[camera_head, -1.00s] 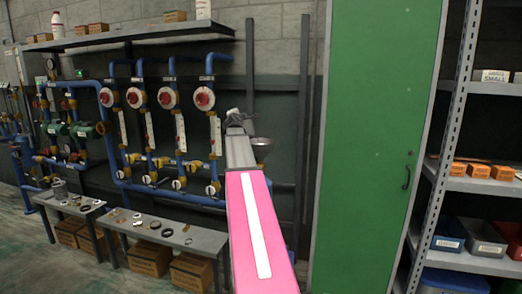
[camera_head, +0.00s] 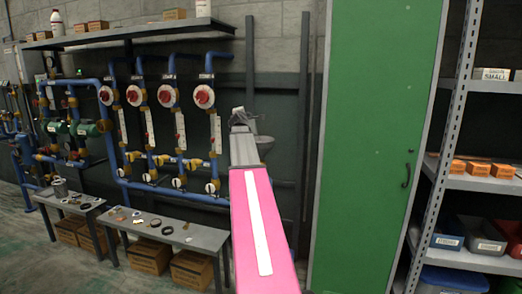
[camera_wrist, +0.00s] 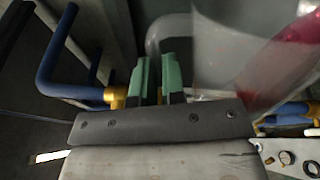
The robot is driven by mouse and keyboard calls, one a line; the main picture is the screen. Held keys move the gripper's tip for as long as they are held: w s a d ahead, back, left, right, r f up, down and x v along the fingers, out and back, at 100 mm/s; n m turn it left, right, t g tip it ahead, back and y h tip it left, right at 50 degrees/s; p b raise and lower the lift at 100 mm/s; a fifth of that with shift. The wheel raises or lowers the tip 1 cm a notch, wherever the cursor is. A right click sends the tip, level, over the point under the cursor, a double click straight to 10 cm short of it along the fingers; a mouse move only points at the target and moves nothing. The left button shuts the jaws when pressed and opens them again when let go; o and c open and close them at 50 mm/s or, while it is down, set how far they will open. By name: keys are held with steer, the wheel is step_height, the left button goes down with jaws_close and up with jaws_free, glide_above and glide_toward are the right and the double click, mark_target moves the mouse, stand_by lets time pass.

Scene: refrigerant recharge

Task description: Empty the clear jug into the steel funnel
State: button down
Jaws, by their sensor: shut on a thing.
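My gripper (camera_wrist: 157,78) shows its two green fingers in the wrist view, closed on the handle of the clear jug (camera_wrist: 225,50). The jug fills the upper right of that view, and a red patch like liquid shows in or through its wall. In the head view my gripper (camera_head: 239,116) is at the end of my pink arm, small and seen from behind; the jug is mostly hidden there. The steel funnel (camera_head: 265,146) shows just right of my gripper, partly hidden by the arm. I cannot tell the gap between jug and funnel.
Blue pipes with red-centred gauges (camera_head: 165,95) and yellow valves line the wall at left. A low bench (camera_head: 205,240) with small parts stands below. A tall green cabinet (camera_head: 372,140) is right of the funnel, and a metal shelf (camera_head: 480,183) holds orange boxes and bins.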

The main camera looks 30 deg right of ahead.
steer(key=shift+s+d+r+m+p, duration=0.25)
steer(key=shift+s+d+m+p, duration=0.1)
steer(key=shift+d+m+p, duration=0.15)
steer(key=shift+s+d+r+m+p, duration=0.3)
steer(key=shift+d+m+p, duration=0.1)
steer(key=shift+d+m, duration=0.15)
stand_by(0.4)
steer(key=shift+s+d+m, duration=0.15)
steer(key=shift+d+m, duration=0.05)
steer(key=shift+m, duration=0.15)
